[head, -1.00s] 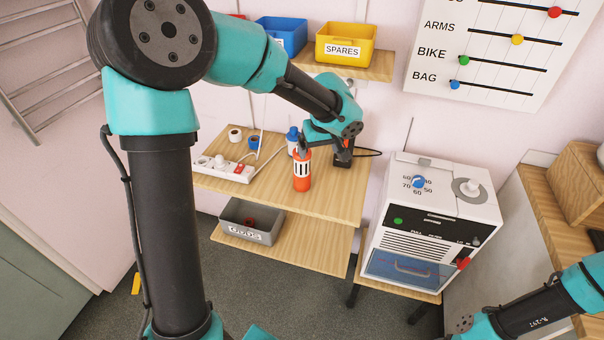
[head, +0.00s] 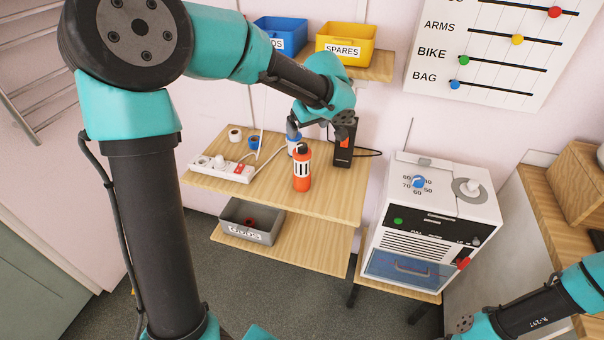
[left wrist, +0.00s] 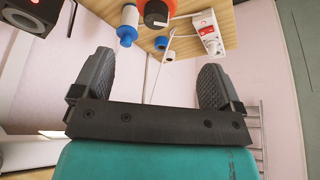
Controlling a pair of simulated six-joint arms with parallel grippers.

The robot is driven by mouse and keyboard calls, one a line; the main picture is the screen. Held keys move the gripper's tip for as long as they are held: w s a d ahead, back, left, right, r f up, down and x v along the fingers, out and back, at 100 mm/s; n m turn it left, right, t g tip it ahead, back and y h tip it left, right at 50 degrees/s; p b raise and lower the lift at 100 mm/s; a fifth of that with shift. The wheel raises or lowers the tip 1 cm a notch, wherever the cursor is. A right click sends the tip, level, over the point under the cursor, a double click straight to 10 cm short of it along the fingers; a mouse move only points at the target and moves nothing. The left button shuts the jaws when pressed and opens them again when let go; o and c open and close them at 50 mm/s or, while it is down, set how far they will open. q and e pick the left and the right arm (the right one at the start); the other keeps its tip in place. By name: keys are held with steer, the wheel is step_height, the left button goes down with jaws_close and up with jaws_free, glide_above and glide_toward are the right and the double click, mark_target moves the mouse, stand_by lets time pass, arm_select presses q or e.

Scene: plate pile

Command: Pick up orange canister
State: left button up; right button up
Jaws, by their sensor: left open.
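The orange canister (head: 302,172) stands upright on the upper wooden shelf, with a black top and a black-and-white striped label. In the left wrist view the canister (left wrist: 172,8) shows at the top edge, its black cap towards the camera, partly cut off by the frame. My left gripper (head: 318,134) is above and behind the canister, towards the wall, and apart from it. In the left wrist view its two fingers (left wrist: 154,78) are wide apart with nothing between them. My right arm shows at the lower right, its gripper out of the frame.
A blue-and-white bottle (head: 293,141) stands just behind the canister. A black box (head: 343,155) stands to its right. A white power strip (head: 222,169) and small rolls lie to the left. A grey bin (head: 252,222) is on the lower shelf. The upper shelf's front is clear.

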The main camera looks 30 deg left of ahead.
mark_target(302, 145)
arm_select(q)
steer(key=x, duration=0.7)
steer(key=shift+f, duration=0.3)
steer(key=shift+w+x, duration=0.1)
steer(key=shift+x, duration=1.25)
steer(key=shift+w+x, duration=0.15)
steer(key=shift+x, duration=1.2)
steer(key=shift+d, duration=0.2)
jaws_close()
